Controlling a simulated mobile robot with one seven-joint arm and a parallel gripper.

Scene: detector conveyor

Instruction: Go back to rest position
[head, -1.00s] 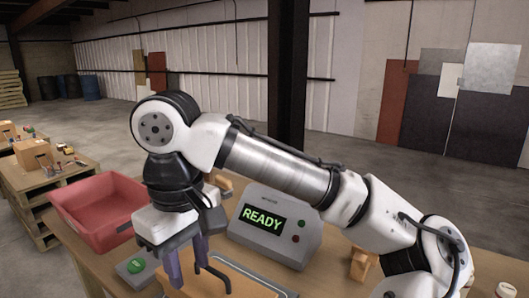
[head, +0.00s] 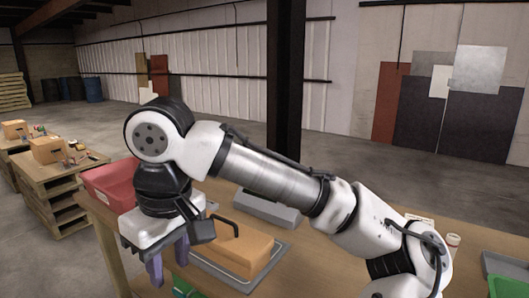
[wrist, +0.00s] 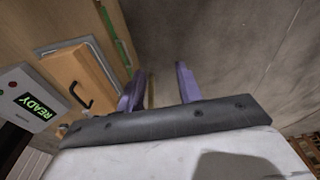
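My gripper (head: 168,262) is at the lower left of the head view, pointing down, its two purple fingers apart. The wrist view also shows the gripper (wrist: 160,88) open with nothing between the fingers. A wooden block (head: 250,247) with a black handle sits in a grey tray on the table, to the right of my gripper and apart from it. The block also shows in the wrist view (wrist: 75,72).
A red bin (head: 108,185) stands on the table behind and left of my gripper. A white bottle (head: 453,241), a grey tray (head: 507,264) and a green tray (head: 503,287) are at the right. Pallets with boxes (head: 48,149) stand at the far left. A dark post (head: 285,90) rises behind the table.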

